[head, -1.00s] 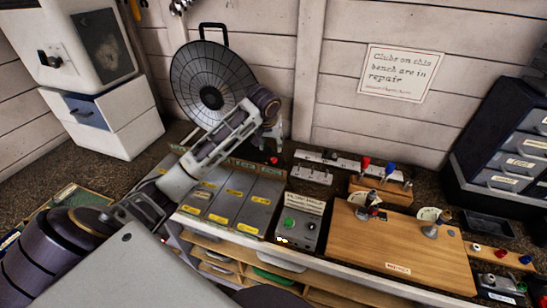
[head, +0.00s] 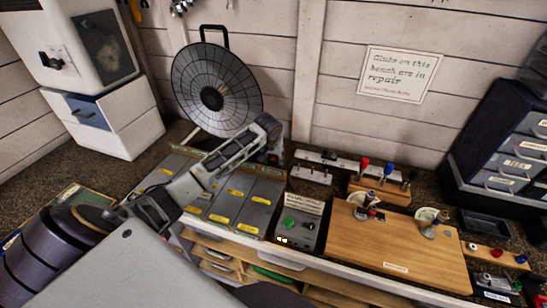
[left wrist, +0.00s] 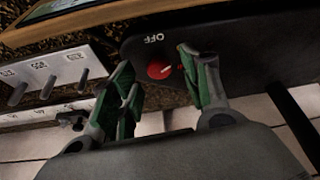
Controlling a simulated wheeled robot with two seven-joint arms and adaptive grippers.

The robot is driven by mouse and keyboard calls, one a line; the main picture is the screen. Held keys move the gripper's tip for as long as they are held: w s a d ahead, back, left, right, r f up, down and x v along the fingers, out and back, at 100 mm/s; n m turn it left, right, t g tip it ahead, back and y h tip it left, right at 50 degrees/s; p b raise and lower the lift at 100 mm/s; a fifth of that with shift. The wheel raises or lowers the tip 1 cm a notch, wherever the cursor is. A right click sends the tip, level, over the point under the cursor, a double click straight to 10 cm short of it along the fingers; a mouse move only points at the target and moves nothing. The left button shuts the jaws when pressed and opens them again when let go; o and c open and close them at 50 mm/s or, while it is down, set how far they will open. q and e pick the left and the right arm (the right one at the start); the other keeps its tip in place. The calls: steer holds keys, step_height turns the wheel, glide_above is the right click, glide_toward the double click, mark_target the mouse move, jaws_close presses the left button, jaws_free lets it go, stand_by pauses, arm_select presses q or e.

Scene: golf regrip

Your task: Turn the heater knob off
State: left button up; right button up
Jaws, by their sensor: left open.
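The heater (head: 213,88) is a round dish with a dark wire grille, standing at the back of the bench in the head view. Its red knob (left wrist: 159,70) shows in the left wrist view on a dark base, with the word OFF (left wrist: 153,38) above it. A pale mark on the knob points to the right and slightly up, not at OFF. My left gripper (left wrist: 157,66) is open, with one green-padded finger on each side of the knob; I cannot tell if either touches it. In the head view my left wrist hides the knob. My right gripper is out of view.
A metal rack with several pegs (left wrist: 45,88) lies close to the left finger. Labelled grey trays (head: 225,200), a control box with a green button (head: 298,228) and a wooden board (head: 400,245) cover the bench front. A wall stands behind.

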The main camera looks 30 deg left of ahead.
arm_select(q)
steer(key=shift+w+f, duration=0.1)
steer(key=shift+f, duration=0.2)
steer(key=c, duration=1)
steer(key=shift+d+n+g+y, duration=0.15)
steer(key=shift+n+g+y, duration=0.2)
steer(key=shift+n, duration=0.95)
steer(key=n+g+y, duration=0.1)
steer(key=n, duration=0.3)
steer(key=shift+w+d, duration=0.15)
steer(key=n+g, duration=0.1)
steer(key=n, duration=0.1)
steer(key=n+g+y, duration=0.1)
steer(key=n, duration=0.2)
steer(key=shift+w, duration=0.1)
steer(key=shift+n, duration=0.3)
